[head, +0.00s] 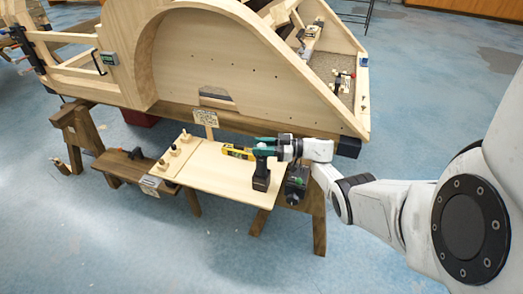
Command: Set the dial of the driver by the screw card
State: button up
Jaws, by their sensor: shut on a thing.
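The driver (261,178), teal and black, stands upright at the right end of the pale worktop, its dark handle and base down. My gripper (284,148) comes in from the right and is shut on the upper part of the driver. The dial is too small or hidden by the gripper, so its setting cannot be read. The screw card (205,117) is a small pale card with dark marks, upright at the back of the worktop. Its writing is too small to read.
The pale worktop (215,178) is clear at its front middle. A yellow and black tool (238,152) lies left of the driver. Several wooden pegs stand at the left. A black device (296,185) is by the right edge. The large wooden bodyframe (240,60) rises behind.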

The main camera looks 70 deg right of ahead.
dwell(0.4)
jog(key=o, duration=1)
jog(key=shift+c, duration=0.2)
jog(key=b+v, duration=0.1)
jog(key=v, duration=0.9)
jog(key=shift+s, duration=0.3)
jog(key=shift+d, duration=0.2)
